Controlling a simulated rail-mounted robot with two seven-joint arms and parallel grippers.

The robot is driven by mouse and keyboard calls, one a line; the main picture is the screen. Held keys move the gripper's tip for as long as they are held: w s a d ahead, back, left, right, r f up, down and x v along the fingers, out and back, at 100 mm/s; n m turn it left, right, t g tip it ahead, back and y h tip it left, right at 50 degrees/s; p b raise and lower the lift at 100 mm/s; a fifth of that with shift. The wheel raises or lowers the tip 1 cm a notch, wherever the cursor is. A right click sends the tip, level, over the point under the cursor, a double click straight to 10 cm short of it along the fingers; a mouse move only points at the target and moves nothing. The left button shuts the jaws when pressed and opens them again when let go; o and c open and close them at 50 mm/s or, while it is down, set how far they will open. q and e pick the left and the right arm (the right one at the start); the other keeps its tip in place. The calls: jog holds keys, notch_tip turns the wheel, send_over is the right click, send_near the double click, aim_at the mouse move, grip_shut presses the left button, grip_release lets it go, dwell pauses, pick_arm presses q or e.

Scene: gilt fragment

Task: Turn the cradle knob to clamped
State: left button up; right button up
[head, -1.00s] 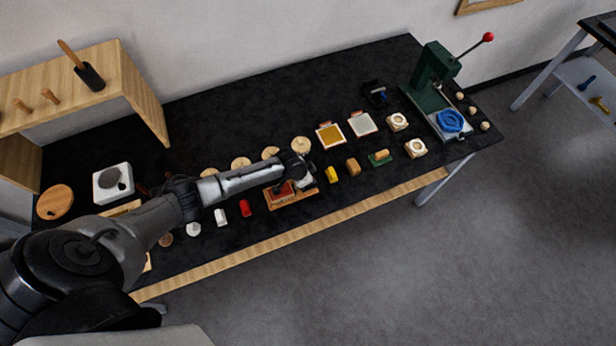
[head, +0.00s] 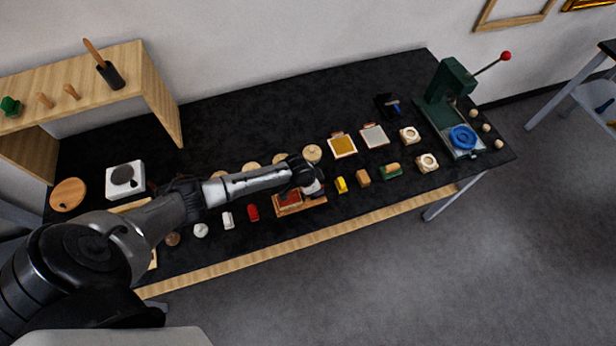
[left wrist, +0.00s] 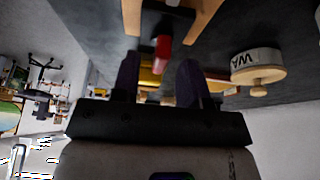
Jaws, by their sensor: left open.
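The cradle (head: 289,202) is a wooden block holding a reddish-brown piece, near the front edge of the black bench in the head view. My left gripper (left wrist: 159,75) is open in the left wrist view, its two dark fingers apart with nothing held between them. In the head view the end of my left arm is over the right part of the cradle and covers some of it. Wooden parts, perhaps the cradle's, show at the top of the left wrist view. I cannot make out the knob or its setting. My right gripper is not in view.
Round wooden-topped pieces (head: 312,153) stand behind. A green press (head: 445,84) with a blue ring (head: 463,137) is at the right end.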

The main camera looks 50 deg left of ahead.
pick_arm(q)
jog(key=v, duration=1.2)
jog(key=shift+r, duration=0.1)
notch_tip(320, 180, up, 10)
jog(key=d+m+t+y, duration=0.1)
jog(key=m+t+y, duration=0.1)
jog(key=y, duration=0.2)
jog(key=s+d+r+n+t+p, duration=0.1)
jog(key=s+d+r+n+p, duration=0.1)
jog(key=s+d+r+p, duration=0.35)
jog(key=s+d+n+g+h+p, duration=0.1)
jog(key=s+d+p, duration=0.1)
jog(key=s, duration=0.7)
jog(key=s+d+f+n+g+h+p, duration=0.1)
jog(key=s+d, duration=0.3)
jog(key=s, duration=0.6)
jog(key=shift+s+f+n+g+p, duration=0.2)
jog(key=shift+n+g+p, duration=0.25)
jog(key=shift+g, duration=0.25)
